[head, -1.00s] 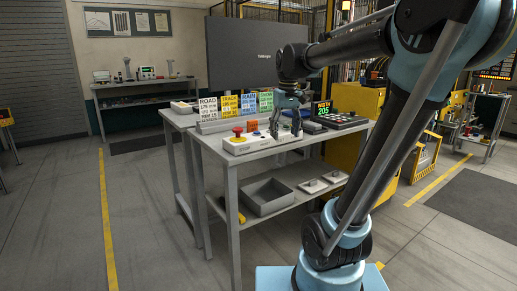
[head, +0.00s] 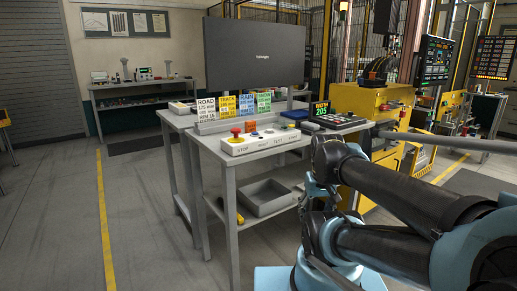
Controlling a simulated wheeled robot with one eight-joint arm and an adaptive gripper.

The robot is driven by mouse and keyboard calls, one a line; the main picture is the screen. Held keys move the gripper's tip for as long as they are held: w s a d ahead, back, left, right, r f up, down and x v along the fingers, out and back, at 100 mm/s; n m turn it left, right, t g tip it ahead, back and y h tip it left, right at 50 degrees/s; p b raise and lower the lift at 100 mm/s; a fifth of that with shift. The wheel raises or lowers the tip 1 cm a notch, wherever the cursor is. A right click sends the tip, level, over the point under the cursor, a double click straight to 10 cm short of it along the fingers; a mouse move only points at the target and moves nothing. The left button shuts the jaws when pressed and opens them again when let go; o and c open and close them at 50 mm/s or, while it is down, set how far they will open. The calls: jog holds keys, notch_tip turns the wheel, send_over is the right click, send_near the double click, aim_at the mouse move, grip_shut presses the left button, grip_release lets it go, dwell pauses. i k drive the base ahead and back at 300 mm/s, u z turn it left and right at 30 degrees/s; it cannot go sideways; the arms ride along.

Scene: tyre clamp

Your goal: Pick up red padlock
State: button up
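I cannot make out a red padlock in the head view; at this size it may be too small or hidden. My arm reaches in from the lower right, folded low in front of the workbench (head: 203,133). My gripper (head: 314,188) seems to be at the dark, partly hidden end of the arm, beside the bench's right front side. Its fingers are not clear enough to show whether they are open or shut, and I see nothing held there.
The bench carries a white control box (head: 262,143) with a red stop button (head: 236,132), coloured cards, and a display reading 205 (head: 319,109). A grey bin (head: 268,198) sits on its lower shelf. A yellow machine (head: 372,101) stands behind right. Floor at left is clear.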

aim_at(403, 112)
jog(key=z, duration=0.55)
jog(key=k, duration=1.3)
jog(key=z, duration=0.85)
jog(key=i, duration=0.6)
jog(key=z, duration=0.5)
jog(key=i, duration=2.15)
jog(key=u, duration=0.75)
jog(key=i, duration=1.1)
jog(key=u, duration=0.55)
